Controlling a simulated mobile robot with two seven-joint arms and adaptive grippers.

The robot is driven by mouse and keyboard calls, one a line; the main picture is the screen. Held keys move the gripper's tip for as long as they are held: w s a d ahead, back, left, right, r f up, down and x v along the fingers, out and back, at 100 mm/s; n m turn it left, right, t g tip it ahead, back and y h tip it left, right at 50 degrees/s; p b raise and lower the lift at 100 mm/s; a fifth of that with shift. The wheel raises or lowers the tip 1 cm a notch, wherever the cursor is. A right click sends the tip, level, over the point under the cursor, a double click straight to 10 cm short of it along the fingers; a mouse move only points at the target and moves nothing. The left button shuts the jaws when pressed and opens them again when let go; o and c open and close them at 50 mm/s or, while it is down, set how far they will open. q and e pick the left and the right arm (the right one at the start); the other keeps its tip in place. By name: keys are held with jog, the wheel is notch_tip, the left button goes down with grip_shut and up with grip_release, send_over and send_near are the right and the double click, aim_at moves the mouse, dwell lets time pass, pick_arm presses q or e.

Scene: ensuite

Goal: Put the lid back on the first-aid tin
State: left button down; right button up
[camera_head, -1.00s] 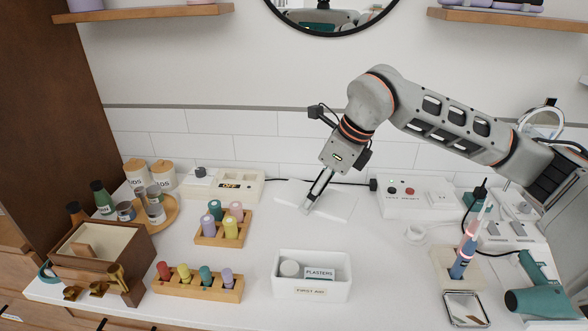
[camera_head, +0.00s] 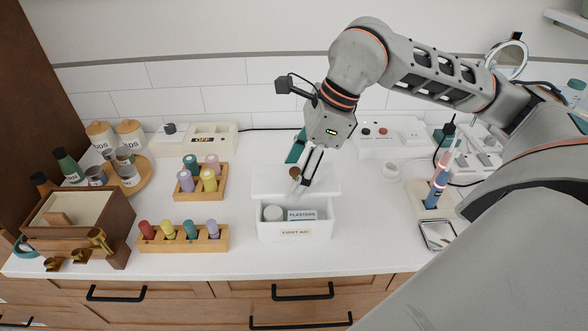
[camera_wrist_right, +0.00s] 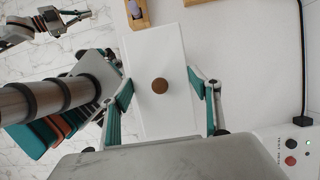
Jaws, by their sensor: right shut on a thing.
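The white first-aid tin (camera_head: 295,232) stands open near the counter's front edge. A round white item (camera_head: 273,213) and a plasters box (camera_head: 302,215) show inside. My right gripper (camera_head: 299,186) is shut on the white lid (camera_head: 325,180), which has a round brown knob. In the head view the lid appears just behind and above the tin's back rim. In the right wrist view the fingers (camera_wrist_right: 162,105) flank the lid (camera_wrist_right: 150,50), with the knob between them. The tin is not distinguishable there. A partly visible gripper, apparently my left one (camera_wrist_right: 55,22), shows at upper left.
Left of the tin are a rack of coloured pegs (camera_head: 183,240), another peg block (camera_head: 201,185) and a wooden box (camera_head: 75,222). A switch box (camera_head: 392,136) stands behind to the right. A toothbrush stand (camera_head: 430,200) and small mirror (camera_head: 437,235) are at right.

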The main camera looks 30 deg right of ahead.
jog(key=shift+f, duration=0.1)
jog(key=shift+f+b, duration=1)
jog(key=shift+f, duration=0.15)
notch_tip(320, 180, down, 3)
jog(key=shift+b, duration=1.15)
jog(key=shift+f+b, duration=0.3)
jog(key=shift+f, duration=0.15)
jog(key=shift+f+b, duration=0.6)
jog(key=shift+f, duration=0.1)
dwell(0.4)
jog(key=o, duration=1.6)
